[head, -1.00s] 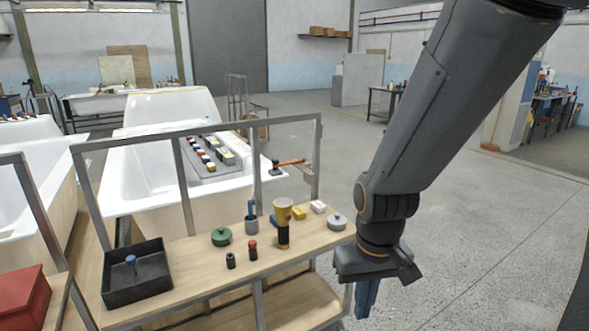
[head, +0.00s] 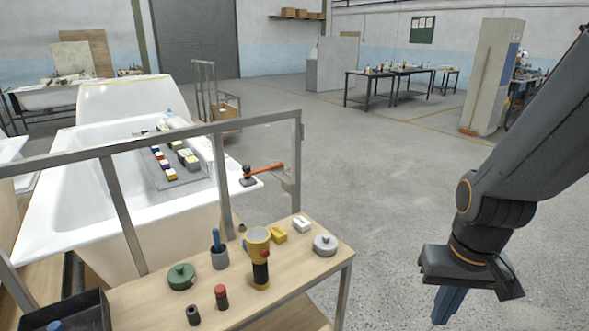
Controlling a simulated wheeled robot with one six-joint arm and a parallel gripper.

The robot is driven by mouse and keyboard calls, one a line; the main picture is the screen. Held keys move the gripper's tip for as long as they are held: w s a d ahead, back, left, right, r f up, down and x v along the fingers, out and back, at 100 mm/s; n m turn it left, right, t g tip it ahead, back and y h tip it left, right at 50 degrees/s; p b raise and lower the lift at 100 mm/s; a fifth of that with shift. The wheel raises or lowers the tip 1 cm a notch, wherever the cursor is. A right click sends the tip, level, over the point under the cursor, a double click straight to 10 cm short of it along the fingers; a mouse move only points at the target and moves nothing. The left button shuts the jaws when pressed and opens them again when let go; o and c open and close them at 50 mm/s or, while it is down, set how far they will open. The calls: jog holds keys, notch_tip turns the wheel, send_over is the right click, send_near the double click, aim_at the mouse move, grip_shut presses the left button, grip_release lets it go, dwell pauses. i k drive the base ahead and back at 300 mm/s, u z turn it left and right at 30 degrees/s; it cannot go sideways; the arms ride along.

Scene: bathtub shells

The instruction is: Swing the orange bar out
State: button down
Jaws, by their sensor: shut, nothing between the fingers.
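The orange bar (head: 268,169) is a short rod with a black block (head: 248,180) at its left end. It lies roughly level just past the right end of the white bathtub (head: 80,195), behind the grey metal frame (head: 222,185). Its right end comes close to the frame's right post; I cannot tell whether they touch. My gripper (head: 447,306) hangs at the lower right with its blue fingers pointing down. It is shut and empty, over open floor, well to the right of the bar and nearer to me.
Floor right of the bench is clear.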

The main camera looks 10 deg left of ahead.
aim_at(280, 164)
jog(key=u, duration=0.05)
jog(key=i, duration=0.7)
jog(key=u, duration=0.75)
jog(key=i, duration=0.4)
jog(key=u, duration=0.35)
